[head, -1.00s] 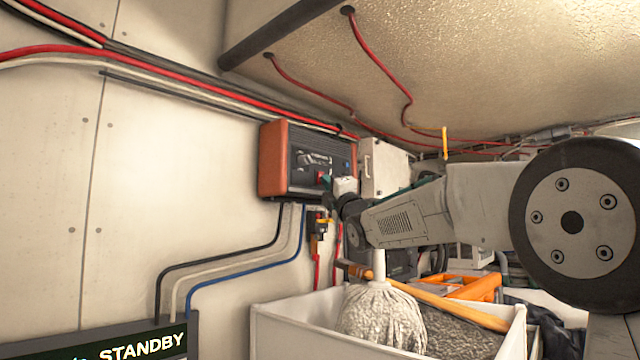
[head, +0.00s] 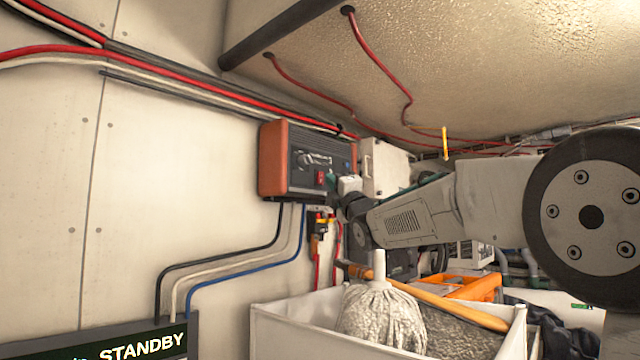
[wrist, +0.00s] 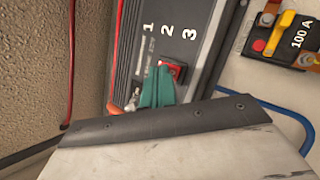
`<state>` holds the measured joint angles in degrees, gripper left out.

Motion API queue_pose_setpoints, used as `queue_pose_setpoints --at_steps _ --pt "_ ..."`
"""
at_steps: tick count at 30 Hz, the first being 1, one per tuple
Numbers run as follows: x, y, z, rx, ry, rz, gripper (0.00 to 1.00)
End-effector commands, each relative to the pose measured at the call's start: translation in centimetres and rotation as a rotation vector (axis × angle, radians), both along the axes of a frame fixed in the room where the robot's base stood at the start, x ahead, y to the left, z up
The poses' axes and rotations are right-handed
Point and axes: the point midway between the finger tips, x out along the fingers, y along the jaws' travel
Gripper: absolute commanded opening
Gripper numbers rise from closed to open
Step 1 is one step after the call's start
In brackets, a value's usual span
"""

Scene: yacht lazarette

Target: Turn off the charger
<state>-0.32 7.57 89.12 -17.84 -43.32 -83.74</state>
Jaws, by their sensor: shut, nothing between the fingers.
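The charger (head: 292,160) is a dark-faced box with orange ends on the wall, in the middle of the head view. A small red switch (head: 320,177) sits at the lower right of its face. In the wrist view the dark charger face (wrist: 195,22) carries the numbers 1, 2 and 3, and the red switch (wrist: 175,70) shows beside the teal fingertips. My gripper (wrist: 157,80) is shut and empty, its tips close to the switch. I cannot tell whether they touch it. In the head view my wrist partly hides the gripper.
A yellow-and-red 100 A breaker (wrist: 280,35) is on the wall beside the charger. A white bin (head: 290,335) with a mop (head: 380,318) stands below. A STANDBY panel (head: 130,343) is at lower left. Cables run down the wall and along the ceiling.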

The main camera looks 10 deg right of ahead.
Motion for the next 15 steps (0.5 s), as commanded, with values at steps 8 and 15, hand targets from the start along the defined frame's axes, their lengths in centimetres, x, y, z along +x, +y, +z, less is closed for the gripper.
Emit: queue_pose_setpoints --at_steps 8,15 --pt "-1.6 -1.2 0.3 0.001 0.000 -0.002 0.00" --pt "-3.5 -2.6 0.6 0.000 0.000 -0.002 0.00"
